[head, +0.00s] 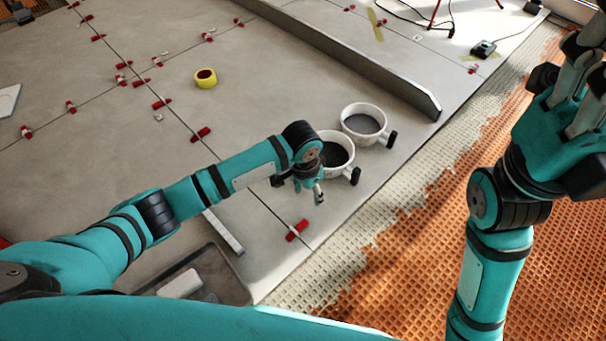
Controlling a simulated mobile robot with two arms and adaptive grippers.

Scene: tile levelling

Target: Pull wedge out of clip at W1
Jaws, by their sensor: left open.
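Red wedges in clips stand along the joints between the grey tiles. The closest red wedge (297,230) sits on the joint near the tile edge, below my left gripper in the picture. I cannot read a label that tells which one is W1. My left gripper (318,196) is open and empty, beside the near white cup and above and slightly right of this wedge, apart from it. Another red wedge (201,134) lies farther up the same joint. My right gripper (583,95) is raised at the right edge, partly cut off; its jaw state is unclear.
A yellow tape roll (205,78), a long metal straightedge (350,62) and a dark tray (238,288) lie around. Ribbed orange matting (420,265) borders the tiles.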

